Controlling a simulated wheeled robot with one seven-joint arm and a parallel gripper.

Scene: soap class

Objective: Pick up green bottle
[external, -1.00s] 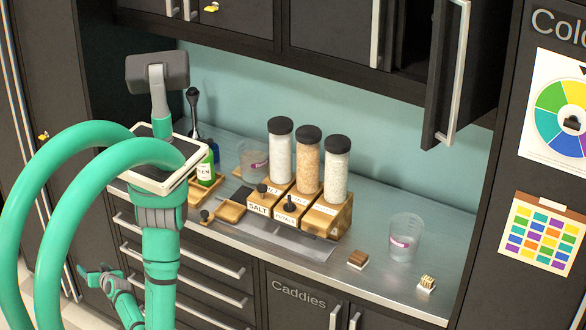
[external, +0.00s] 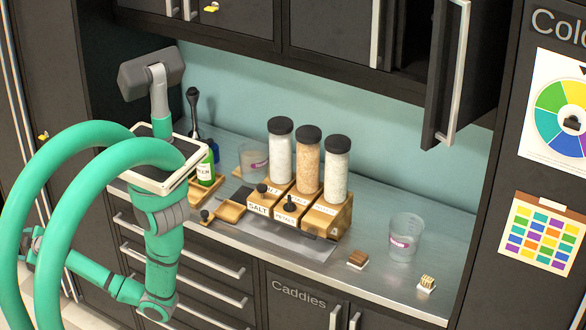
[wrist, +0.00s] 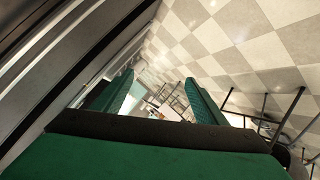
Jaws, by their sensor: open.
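The green bottle (external: 206,168) stands upright in a wooden holder at the left end of the counter in the external view. It has a white label, and its left side is partly hidden by my body. In the external view my forearm is low, in front of the drawers, and the gripper end is hidden behind the green tubes. The bottle is not identifiable in the wrist view.
Three black-lidded jars (external: 308,160) stand in wooden stands mid-counter. An upper cabinet door (external: 450,75) hangs open. Drawer handles (external: 220,265) stick out below the counter.

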